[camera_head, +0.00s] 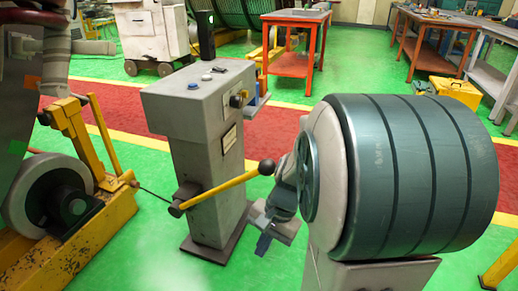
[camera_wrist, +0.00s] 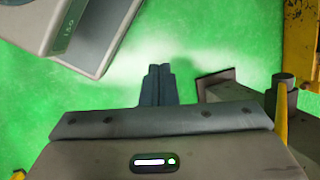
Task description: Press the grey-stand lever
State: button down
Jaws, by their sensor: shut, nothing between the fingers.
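The grey stand (camera_head: 205,150) rises from the green floor in the head view, with buttons on its sloped top. Its yellow lever (camera_head: 225,190) slants up and right from a pivot low on the stand to a dark ball knob (camera_head: 267,167). My gripper (camera_head: 263,246) points down just right of the stand, its fingers below the knob in the picture. Contact with the lever is not visible. In the wrist view the blue fingers (camera_wrist: 156,85) are together and empty. A yellow rod (camera_wrist: 282,122), apparently the lever, shows right of them; my gripper's body hides part of it.
A yellow machine (camera_head: 90,215) with a grey wheel stands left. A red table (camera_head: 295,45) and a workbench (camera_head: 440,25) stand behind. A red floor strip (camera_head: 135,110) crosses behind the stand.

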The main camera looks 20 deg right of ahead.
jog(key=w+d+r+m+t+y+p, duration=0.1)
jog(key=d+r+m+t+p, duration=0.3)
jog(key=d+r+m+p, duration=0.2)
jog(key=w+d+r+m+t+y+p, duration=0.1)
jog(key=d+r+m+t+p, duration=0.3)
jog(key=d+m+p, duration=0.7)
notch_tip(320, 180, up, 2)
jog(key=shift+w+d+r+m+y, duration=0.2)
jog(key=shift+d+m+y, duration=0.3)
jog(key=shift+d+m, duration=0.4)
jog(key=shift+w+a+f, duration=0.1)
jog(key=shift+a, duration=0.1)
jog(key=w+a+f+b, duration=0.1)
jog(key=w+a+f, duration=0.2)
jog(key=w+a, duration=0.4)
jog(key=shift+w+f, duration=0.25)
jog(key=shift+w, duration=0.55)
